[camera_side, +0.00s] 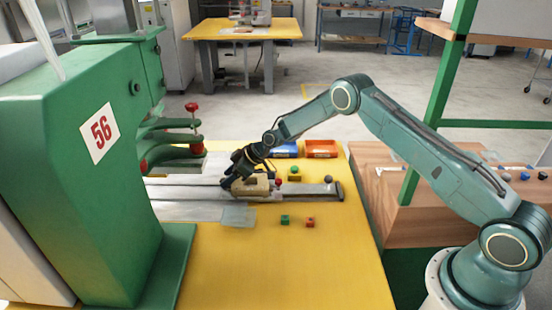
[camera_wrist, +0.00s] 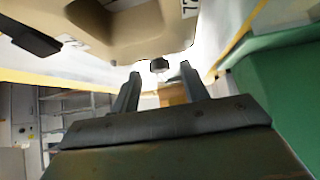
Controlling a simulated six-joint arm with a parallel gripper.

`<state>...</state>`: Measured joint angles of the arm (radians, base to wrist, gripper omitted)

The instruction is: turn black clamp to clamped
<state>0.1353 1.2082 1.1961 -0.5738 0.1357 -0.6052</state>
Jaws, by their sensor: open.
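My gripper (camera_side: 230,182) is low over the grey rail (camera_side: 298,194), at the left of a tan block (camera_side: 258,187) in the side view. In the wrist view my gripper (camera_wrist: 160,72) has its two fingers apart. A small dark knob (camera_wrist: 160,65) shows between the fingertips; I cannot tell whether they touch it. A black bar (camera_wrist: 30,38) shows at the upper left, beside a beige body (camera_wrist: 120,25). I cannot tell which dark part is the black clamp, nor its position; my gripper hides part of the rail in the side view.
A red knob (camera_side: 278,182) and a dark knob (camera_side: 328,179) are along the rail. A green cube (camera_side: 285,219) and a red cube (camera_side: 310,222) lie in front. Blue (camera_side: 285,150) and orange (camera_side: 320,148) bins stand behind. The green machine (camera_side: 80,170) rises at left.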

